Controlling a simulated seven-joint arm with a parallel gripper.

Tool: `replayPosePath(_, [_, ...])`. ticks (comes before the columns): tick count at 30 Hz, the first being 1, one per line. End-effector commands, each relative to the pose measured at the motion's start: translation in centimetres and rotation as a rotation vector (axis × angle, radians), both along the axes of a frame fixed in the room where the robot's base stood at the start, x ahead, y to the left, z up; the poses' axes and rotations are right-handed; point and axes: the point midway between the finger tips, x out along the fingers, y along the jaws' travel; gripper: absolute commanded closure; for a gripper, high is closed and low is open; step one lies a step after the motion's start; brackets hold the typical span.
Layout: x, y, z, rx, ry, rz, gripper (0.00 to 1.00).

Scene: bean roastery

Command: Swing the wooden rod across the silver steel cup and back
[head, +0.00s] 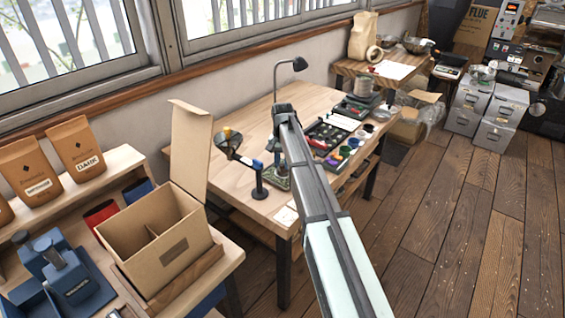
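I cannot make out a silver steel cup with certainty. A small stand (259,182) with a black post and a blue top is on the wooden workbench (217,185). My arm reaches over the bench from the bottom, right of the stand. My gripper's fingers do not show; the arm hides what is behind it.
A dark compartment tray (329,132) with several small coloured pieces is right of my arm. A desk lamp (299,64) stands at the back. An open cardboard box (150,249) is on the near-left table. The wooden floor (445,230) at right is clear.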

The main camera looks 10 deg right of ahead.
Motion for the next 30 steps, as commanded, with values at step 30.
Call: replayPosePath(30, [1.3,0.3,0.0,0.0,0.0,-0.082,1.0])
